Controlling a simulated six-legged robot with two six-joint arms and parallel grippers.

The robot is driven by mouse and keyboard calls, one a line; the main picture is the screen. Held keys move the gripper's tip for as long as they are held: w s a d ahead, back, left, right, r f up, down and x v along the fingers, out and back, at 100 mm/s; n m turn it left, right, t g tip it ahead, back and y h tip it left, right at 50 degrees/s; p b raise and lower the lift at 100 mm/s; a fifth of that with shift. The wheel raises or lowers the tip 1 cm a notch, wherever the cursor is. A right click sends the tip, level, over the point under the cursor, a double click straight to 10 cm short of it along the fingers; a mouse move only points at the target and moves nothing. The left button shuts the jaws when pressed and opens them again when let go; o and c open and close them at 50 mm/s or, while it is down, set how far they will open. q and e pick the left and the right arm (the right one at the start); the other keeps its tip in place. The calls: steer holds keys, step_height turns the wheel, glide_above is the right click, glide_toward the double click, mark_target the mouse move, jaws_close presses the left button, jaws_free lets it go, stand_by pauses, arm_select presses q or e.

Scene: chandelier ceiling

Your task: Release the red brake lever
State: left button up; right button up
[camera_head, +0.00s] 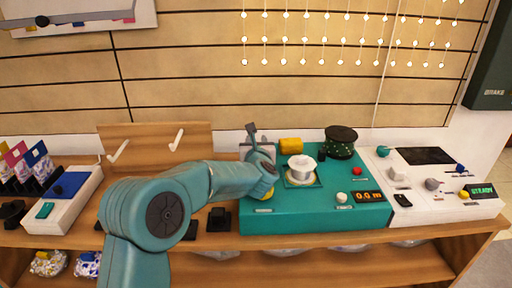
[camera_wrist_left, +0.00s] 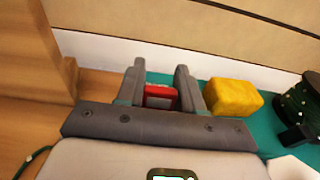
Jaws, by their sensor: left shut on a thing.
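The red brake lever (camera_wrist_left: 160,96) shows as a small red block between the two grey fingers of my left gripper (camera_wrist_left: 160,88) in the left wrist view. The fingers are shut on it, one on each side. In the head view my left gripper (camera_head: 251,134) is at the back left corner of the teal console (camera_head: 270,225). There my own wrist hides the lever. My right gripper is in neither view.
A yellow block (camera_head: 290,146), a white spool (camera_head: 301,168) and a dark green drum (camera_head: 341,141) stand on the console right of my gripper. The display (camera_head: 369,196) reads 0.0 m. A white panel (camera_head: 435,205) adjoins at right. A wooden board stands left.

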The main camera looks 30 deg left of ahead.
arm_select(q)
steer(key=shift+r, duration=0.1)
steer(key=o, duration=1)
steer(key=shift+c, duration=0.2)
step_height(320, 180, up, 20)
steer(key=p, duration=0.8)
